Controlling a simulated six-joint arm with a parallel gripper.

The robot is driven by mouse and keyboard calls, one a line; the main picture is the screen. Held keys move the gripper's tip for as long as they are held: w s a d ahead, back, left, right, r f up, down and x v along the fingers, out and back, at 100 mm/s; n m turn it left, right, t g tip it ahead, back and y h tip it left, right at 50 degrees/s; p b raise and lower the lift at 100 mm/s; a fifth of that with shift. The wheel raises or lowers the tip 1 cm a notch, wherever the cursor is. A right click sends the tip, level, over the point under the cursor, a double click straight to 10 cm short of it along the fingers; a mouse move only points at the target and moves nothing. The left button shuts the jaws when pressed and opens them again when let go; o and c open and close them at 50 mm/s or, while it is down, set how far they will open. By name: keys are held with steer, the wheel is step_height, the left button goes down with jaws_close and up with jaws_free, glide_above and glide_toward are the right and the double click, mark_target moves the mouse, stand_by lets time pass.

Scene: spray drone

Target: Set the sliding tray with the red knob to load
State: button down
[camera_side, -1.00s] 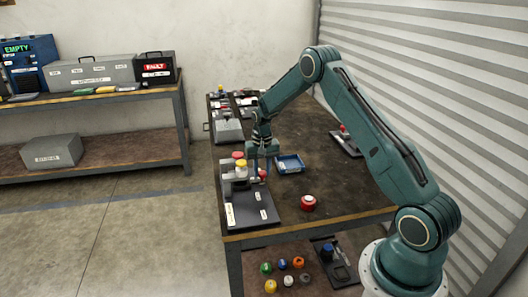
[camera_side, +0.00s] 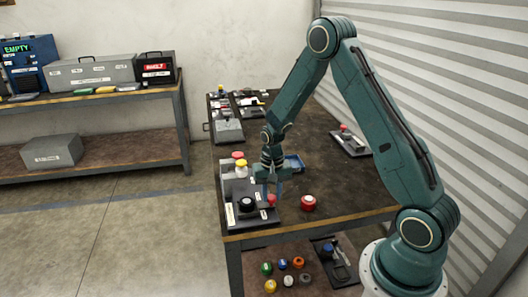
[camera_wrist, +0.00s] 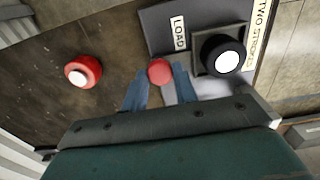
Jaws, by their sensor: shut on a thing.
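The red knob (camera_wrist: 159,71) is between the fingers of my gripper (camera_wrist: 160,76) in the wrist view; my gripper is shut on it. In the side view the knob (camera_side: 272,199) is below my gripper (camera_side: 271,192). The tray lies beside the white LOAD label (camera_wrist: 179,33) on the dark base (camera_side: 265,220), near the bench's front. My fingers hide part of the tray's knob side.
A loose red cylinder with a white top (camera_side: 308,202) stands on the bench right of the base. The right bench area is mostly clear.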

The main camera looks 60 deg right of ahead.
steer(key=shift+s+a, duration=0.2)
steer(key=shift+a, duration=0.05)
steer(key=c, duration=1.1)
jaws_free()
steer(key=shift+d, duration=0.1)
steer(key=shift+w+r, duration=0.1)
steer(key=shift+r, duration=0.3)
step_height(320, 180, up, 13)
steer(key=shift+r, duration=0.1)
